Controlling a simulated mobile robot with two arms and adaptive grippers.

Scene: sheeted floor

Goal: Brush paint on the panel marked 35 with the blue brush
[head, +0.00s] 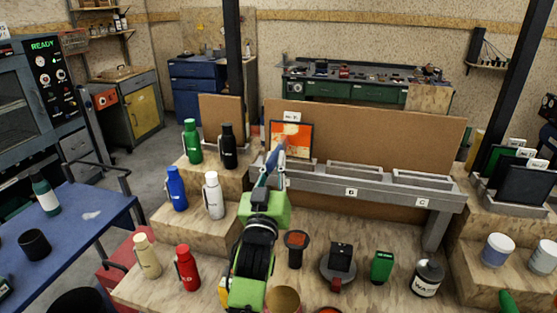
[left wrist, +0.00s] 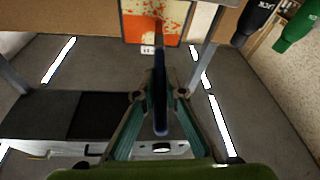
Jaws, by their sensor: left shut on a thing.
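My left gripper (head: 275,172) is shut on the blue brush (left wrist: 160,100), whose dark blue handle stands between the fingers. In the left wrist view, the brush's far end overlaps the painted panel (left wrist: 138,27); whether it touches cannot be told. In the head view the panel (head: 301,148) stands upright at the left end of the grey ledge, with orange-red and pale paint on it. A small white card (head: 292,117) is above it, its marking too small to read surely. My right gripper is not in view.
The grey ledge (head: 380,189) has empty slots marked B and C. Bottles, including a white one (head: 214,195) and a red one (head: 188,267), stand on steps at left. Dark panels (head: 526,186) stand at far right.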

